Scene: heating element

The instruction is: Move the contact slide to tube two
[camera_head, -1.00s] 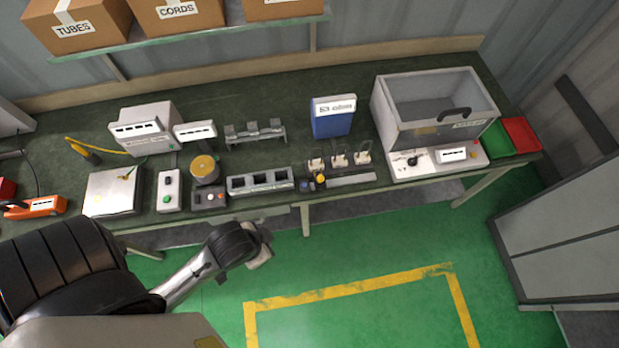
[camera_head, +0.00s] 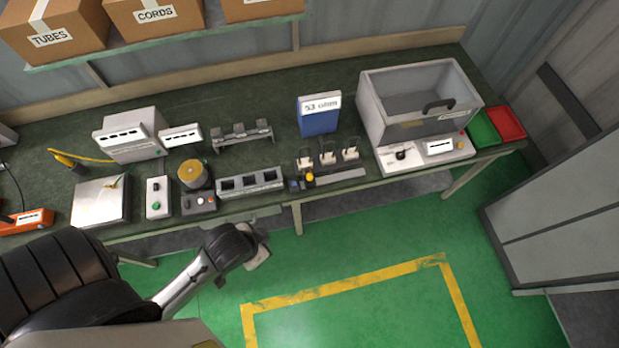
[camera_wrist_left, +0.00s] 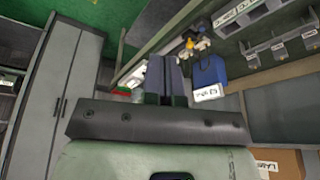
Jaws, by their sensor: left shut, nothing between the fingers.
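A small yellow knob (camera_head: 310,177), which looks like the contact slide, sits at the left end of a grey rail (camera_head: 342,176) near the bench's front edge. Three whitish upright pieces, likely the tubes, stand behind the rail: left (camera_head: 304,163), middle (camera_head: 327,157) and right (camera_head: 350,154). I cannot read any numbers on them. My left gripper (camera_head: 262,240) is below and left of the knob in the head view, out over the floor in front of the bench and apart from everything. In the left wrist view its fingers (camera_wrist_left: 166,78) are together and empty; the yellow knob (camera_wrist_left: 190,43) shows beyond them.
A blue box (camera_head: 319,118) with a white label stands behind the tubes. A clear-fronted chamber (camera_head: 418,105) is to the right, with green (camera_head: 483,128) and red (camera_head: 508,123) trays beside it. A slotted grey block (camera_head: 250,184) is left of the knob. The floor in front is clear.

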